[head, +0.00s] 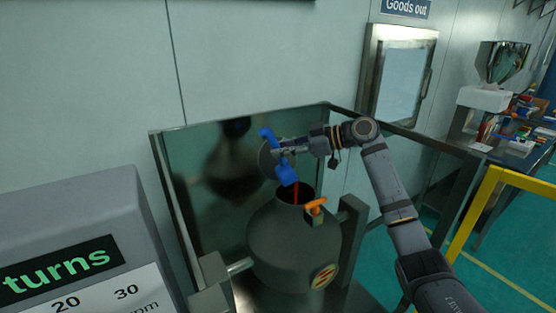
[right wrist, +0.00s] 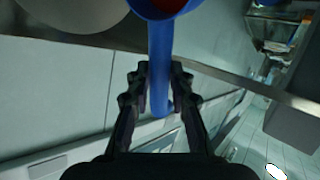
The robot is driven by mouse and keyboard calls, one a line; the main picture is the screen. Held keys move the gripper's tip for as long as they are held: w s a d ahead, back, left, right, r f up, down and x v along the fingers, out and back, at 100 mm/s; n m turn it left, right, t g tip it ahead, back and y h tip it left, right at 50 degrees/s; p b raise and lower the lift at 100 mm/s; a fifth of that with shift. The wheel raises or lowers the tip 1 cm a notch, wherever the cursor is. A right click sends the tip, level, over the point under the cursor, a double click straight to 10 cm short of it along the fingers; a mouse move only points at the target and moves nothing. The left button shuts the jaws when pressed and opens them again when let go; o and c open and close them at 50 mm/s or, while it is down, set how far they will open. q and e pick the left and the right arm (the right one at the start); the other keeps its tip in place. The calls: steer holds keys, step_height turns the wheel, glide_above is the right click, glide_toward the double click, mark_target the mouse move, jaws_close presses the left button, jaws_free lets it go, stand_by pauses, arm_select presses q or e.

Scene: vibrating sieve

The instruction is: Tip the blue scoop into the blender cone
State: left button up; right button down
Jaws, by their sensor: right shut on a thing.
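My right gripper (head: 284,152) is shut on the handle of the blue scoop (head: 286,174). The scoop is tilted with its bowl down, just above the open mouth of the grey blender cone (head: 290,247). A streak of red (head: 296,193) shows below the bowl, at the cone's opening. In the right wrist view the blue handle (right wrist: 160,70) runs between the two fingers (right wrist: 159,95), and some red shows inside the bowl at the top edge. The cone's inside is mostly hidden. My left gripper is not in view.
An orange-handled clamp (head: 316,207) sits beside the cone's mouth. A dark frame with a clear panel (head: 215,165) surrounds the blender. A grey display box (head: 75,235) stands at the front left. A yellow rail (head: 480,215) stands at right, before a cluttered bench.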

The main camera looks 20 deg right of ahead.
steer(key=d+y+b, duration=0.1)
steer(key=b, duration=0.1)
steer(key=d+m+t+y+b, duration=0.1)
steer(key=b, duration=0.2)
steer(key=d+m+y+b, duration=0.1)
steer(key=d+b, duration=0.1)
steer(key=shift+s+f+t+b, duration=0.15)
steer(key=shift+f+t+b, duration=0.15)
steer(key=shift+b, duration=0.1)
stand_by(0.6)
